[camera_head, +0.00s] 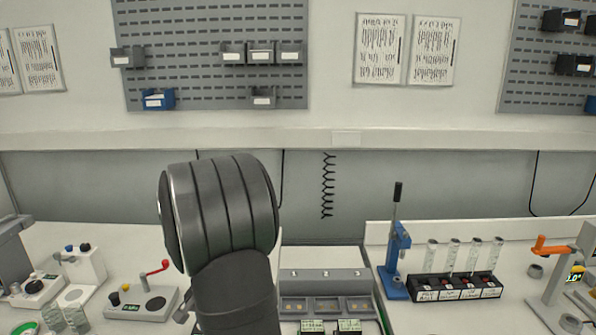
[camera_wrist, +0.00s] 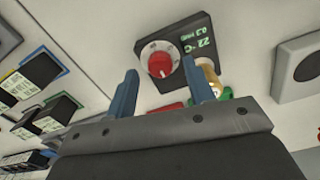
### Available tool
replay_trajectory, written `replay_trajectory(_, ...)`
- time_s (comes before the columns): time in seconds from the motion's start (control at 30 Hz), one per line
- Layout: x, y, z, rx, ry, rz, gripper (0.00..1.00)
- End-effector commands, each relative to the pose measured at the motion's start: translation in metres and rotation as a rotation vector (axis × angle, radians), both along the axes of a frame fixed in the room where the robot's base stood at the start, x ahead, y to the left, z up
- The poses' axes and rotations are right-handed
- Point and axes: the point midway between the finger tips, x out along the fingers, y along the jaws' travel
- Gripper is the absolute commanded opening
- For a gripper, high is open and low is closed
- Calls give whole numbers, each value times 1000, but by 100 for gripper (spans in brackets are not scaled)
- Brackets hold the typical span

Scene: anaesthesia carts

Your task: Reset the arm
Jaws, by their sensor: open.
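In the wrist view my gripper (camera_wrist: 160,92) shows two blue-grey fingers set well apart, with nothing visible held between them. Beyond the fingertips is a dark device with a red knob (camera_wrist: 160,63) and a green readout; the gap between fingers and device cannot be judged. In the head view a large dark rounded link of my arm rises in the centre-left, and my gripper is not visible there.
A lever device with a red handle (camera_head: 154,269) stands left of my arm. A grey bin unit (camera_head: 325,282) is just right of it. Farther right are a blue press (camera_head: 396,262), a black rack with clear tubes (camera_head: 455,287) and an orange-handled device (camera_head: 552,246).

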Motion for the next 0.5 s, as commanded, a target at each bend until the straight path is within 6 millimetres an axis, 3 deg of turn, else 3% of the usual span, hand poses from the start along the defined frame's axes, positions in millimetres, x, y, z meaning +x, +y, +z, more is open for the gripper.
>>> replay_trajectory(0.5,1,0,102,3,-6,0,49)
